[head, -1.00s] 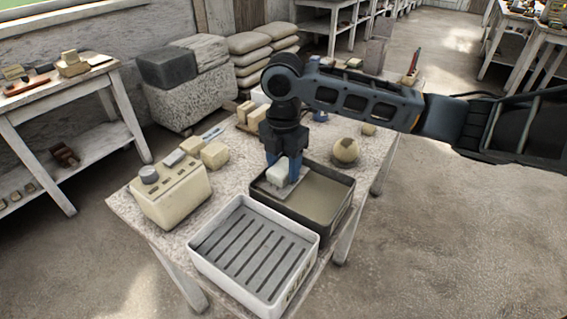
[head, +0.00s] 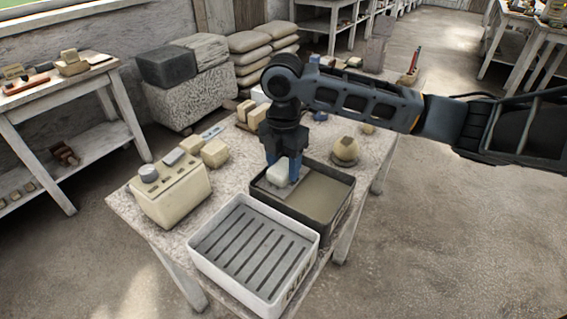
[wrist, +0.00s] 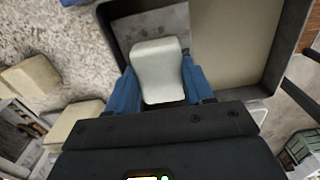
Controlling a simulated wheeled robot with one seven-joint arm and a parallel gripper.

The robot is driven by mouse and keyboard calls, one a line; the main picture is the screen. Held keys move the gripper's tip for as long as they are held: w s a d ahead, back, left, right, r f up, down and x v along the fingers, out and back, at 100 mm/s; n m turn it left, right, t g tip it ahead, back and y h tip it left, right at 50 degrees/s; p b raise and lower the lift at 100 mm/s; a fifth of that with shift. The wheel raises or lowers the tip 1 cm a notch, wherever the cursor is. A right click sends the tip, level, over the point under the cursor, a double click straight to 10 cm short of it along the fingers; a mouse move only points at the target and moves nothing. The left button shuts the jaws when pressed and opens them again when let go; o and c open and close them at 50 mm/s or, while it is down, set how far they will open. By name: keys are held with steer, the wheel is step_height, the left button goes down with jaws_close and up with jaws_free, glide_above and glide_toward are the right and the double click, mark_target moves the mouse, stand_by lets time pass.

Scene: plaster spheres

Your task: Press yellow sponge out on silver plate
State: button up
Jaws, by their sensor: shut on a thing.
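My gripper (head: 283,168) is shut on a pale, off-white block, which I take for the sponge (head: 278,173); its colour looks more cream than yellow. In the wrist view the sponge (wrist: 158,72) sits between the blue fingers of my gripper (wrist: 160,88). The silver plate (wrist: 150,28) is a flat grey sheet at one end of a dark tray (head: 322,222). It also shows under the sponge in the head view (head: 272,189). The sponge is over the plate and seems to touch it, but the contact is hidden.
The dark tray has a flat beige filling. A white tray with a slotted grey bottom (head: 212,262) stands in front. A cream box (head: 170,196) and yellowish blocks (head: 215,153) are to the left.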

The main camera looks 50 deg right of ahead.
mark_target(284, 166)
stand_by(0.6)
steer(key=shift+r+p, duration=2.8)
steer(key=shift+r, duration=0.7)
steer(key=shift+s, duration=0.1)
